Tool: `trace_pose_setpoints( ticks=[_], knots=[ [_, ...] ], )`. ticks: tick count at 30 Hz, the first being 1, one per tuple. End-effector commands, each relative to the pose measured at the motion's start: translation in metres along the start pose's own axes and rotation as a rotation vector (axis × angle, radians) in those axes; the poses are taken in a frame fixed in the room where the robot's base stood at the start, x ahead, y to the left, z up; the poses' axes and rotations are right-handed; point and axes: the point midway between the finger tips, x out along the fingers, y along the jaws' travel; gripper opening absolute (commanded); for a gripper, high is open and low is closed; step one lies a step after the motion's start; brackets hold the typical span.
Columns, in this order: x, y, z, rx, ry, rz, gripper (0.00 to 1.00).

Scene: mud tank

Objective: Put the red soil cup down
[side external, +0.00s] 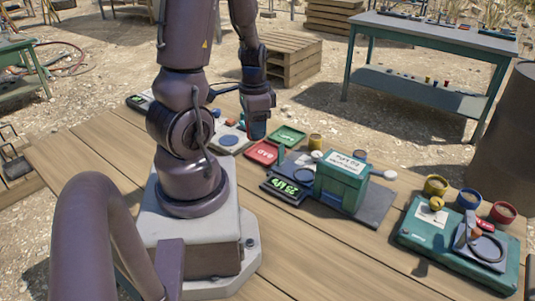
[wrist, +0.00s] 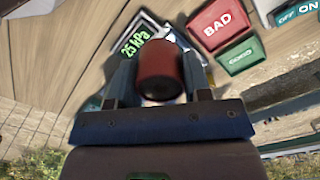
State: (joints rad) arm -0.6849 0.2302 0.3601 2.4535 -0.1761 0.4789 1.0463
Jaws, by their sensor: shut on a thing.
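My gripper (wrist: 160,80) is shut on a red cylinder, the red soil cup (wrist: 163,68), which sits between its two fingers in the wrist view. The cup's near end is dark. In the side view my gripper (side external: 257,128) points down near the back edge of the wooden table, and the held cup cannot be made out there. I cannot tell whether the cup touches anything below it. Another red cup (side external: 503,212) stands at the far right of the table.
A red BAD tray (wrist: 211,22) and a green GOOD tray (wrist: 240,56) lie beside my gripper. A 25 kPa display (wrist: 141,44) is close by. A teal box (side external: 341,183) stands right of the trays. A teal machine (side external: 425,250) with several cups is further right.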

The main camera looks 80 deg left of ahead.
Motion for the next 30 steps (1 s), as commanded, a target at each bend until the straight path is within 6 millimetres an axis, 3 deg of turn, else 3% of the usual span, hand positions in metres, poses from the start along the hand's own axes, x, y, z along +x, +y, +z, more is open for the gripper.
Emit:
trace_pose_setpoints(
  ticks=[4,10,14,23,30],
  knots=[
    [0.003,0.007,0.025,-0.296,0.000,0.000,0.16],
    [0.007,0.006,0.026,-0.436,-0.001,-0.002,0.16],
    [0.016,-0.010,0.016,-0.447,-0.004,-0.002,0.16],
    [0.050,-0.069,-0.027,-0.442,-0.004,-0.001,0.16],
    [0.089,-0.093,-0.045,-0.440,-0.003,0.000,0.16]
  ],
)
